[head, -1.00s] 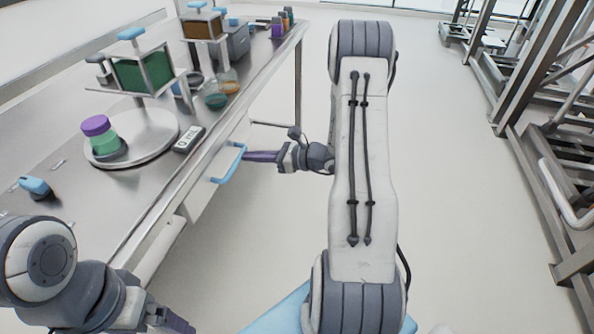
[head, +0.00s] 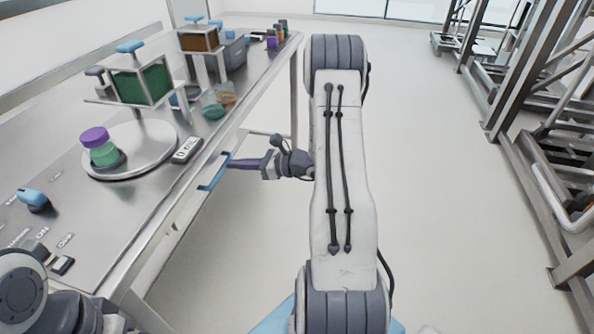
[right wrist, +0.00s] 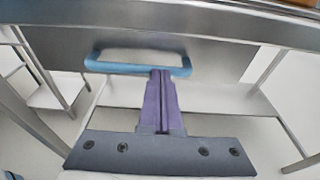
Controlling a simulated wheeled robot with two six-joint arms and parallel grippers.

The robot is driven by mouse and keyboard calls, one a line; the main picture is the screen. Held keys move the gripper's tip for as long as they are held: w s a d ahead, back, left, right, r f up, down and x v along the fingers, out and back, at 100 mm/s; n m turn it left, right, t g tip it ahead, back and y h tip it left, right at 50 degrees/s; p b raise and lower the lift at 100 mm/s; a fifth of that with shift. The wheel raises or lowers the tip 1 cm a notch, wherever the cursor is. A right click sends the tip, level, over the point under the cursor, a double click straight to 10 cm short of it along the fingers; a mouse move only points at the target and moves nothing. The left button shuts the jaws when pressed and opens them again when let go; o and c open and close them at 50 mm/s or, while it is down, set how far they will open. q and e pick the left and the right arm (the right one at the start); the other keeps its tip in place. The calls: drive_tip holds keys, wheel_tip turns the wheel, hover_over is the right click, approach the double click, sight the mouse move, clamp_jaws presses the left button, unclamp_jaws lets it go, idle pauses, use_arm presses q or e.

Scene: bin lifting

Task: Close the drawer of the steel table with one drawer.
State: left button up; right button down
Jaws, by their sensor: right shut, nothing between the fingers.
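The steel table (head: 110,245) runs along the left of the head view. Its drawer shows a grey front (right wrist: 215,62) with a blue handle (head: 213,172) under the table's right edge. The handle also shows in the right wrist view (right wrist: 105,66). My right gripper (head: 231,163), with purple fingers, is shut and empty, its tips at the handle in the picture. In the right wrist view the fingertips (right wrist: 161,74) overlap the handle's lower bar; I cannot tell if they touch it. The drawer front looks close to the table edge. My left gripper is not clearly visible.
On the table stand a round plate (head: 148,160) with a purple-lidded jar (head: 98,147), a green box in a frame (head: 140,85), a brown box (head: 198,40) and small dishes. Metal racks (head: 520,110) stand at right. The floor between is clear.

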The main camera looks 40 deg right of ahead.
use_arm(q)
drive_tip(key=shift+s+d+r+p, duration=0.3)
drive_tip(key=shift+s+r+p, duration=0.15)
drive_tip(key=shift+r+p, duration=0.15)
use_arm(e)
drive_tip(key=v, duration=1.4)
